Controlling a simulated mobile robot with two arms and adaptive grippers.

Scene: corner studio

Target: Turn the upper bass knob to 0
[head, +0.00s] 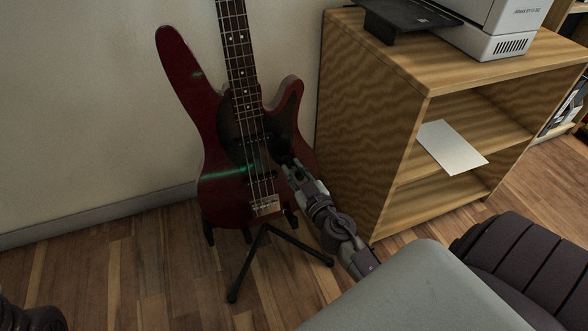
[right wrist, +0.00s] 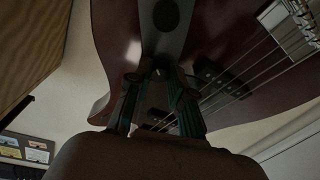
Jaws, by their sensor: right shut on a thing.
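The red bass guitar (head: 215,190) stands upright on a black stand (head: 262,238) against the wall. My right gripper (head: 286,162) reaches the right side of its body, beside the strings. In the right wrist view my right gripper (right wrist: 158,78) has both fingers closed in on a small dark knob, mostly hidden between the fingertips. That view is turned over, with the bridge at its top right. Another round dark knob (right wrist: 166,15) shows on the bass beyond the fingers, untouched. The knobs' markings cannot be read. My left gripper is not in view.
A wooden shelf unit (head: 375,130) stands close to the right of the bass, with a printer (head: 490,30) on top and white paper (head: 450,147) on a shelf. Wooden floor (head: 130,270) is clear to the left of the stand.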

